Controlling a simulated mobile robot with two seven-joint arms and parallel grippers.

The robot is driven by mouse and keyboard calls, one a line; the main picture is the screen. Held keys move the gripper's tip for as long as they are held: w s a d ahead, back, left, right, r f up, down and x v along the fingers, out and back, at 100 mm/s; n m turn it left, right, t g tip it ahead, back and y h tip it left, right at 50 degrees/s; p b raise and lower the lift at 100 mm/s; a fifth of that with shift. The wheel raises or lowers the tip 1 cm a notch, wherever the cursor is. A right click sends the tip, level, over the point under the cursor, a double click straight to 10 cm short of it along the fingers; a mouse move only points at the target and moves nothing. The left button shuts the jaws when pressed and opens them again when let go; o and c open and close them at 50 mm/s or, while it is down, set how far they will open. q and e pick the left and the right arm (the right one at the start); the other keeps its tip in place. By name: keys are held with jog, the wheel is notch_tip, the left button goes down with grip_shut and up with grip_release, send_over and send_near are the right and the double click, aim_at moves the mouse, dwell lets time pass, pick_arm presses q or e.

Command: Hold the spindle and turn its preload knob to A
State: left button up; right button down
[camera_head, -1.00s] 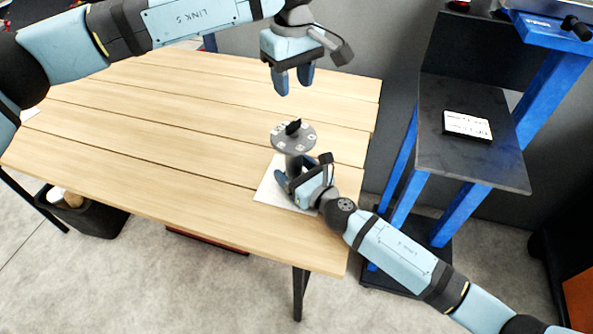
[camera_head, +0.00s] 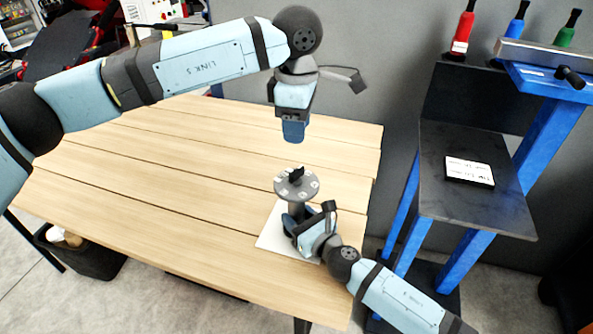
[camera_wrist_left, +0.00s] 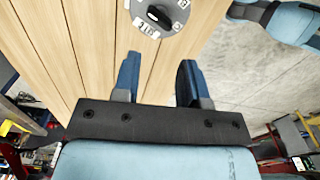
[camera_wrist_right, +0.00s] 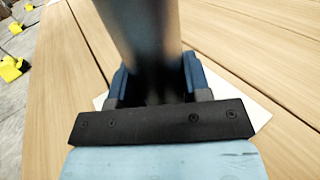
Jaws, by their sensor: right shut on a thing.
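The spindle stands upright on the wooden table, with a grey round dial plate (camera_head: 296,184) on top carrying several small white labels. A black knob (camera_head: 297,173) sits at the middle of the dial. My right gripper (camera_head: 290,222) is shut on the spindle's post (camera_wrist_right: 140,40), below the dial. My left gripper (camera_head: 293,131) is above the dial and apart from it, pointing down. In the left wrist view its two fingers (camera_wrist_left: 158,80) are spread with nothing between them, and the knob (camera_wrist_left: 158,14) shows beyond them at the top. The label letters are hard to read.
A white sheet or plate (camera_head: 268,240) lies under the spindle near the table's right edge. A dark shelf (camera_head: 475,205) on a blue frame stands to the right, with a labelled black box (camera_head: 469,171) on it. The table's left part is clear.

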aim_at(297, 169)
pick_arm(q)
notch_tip(297, 169, down, 11)
jog(key=n, duration=1.2)
jog(key=shift+r, duration=0.15)
grip_shut()
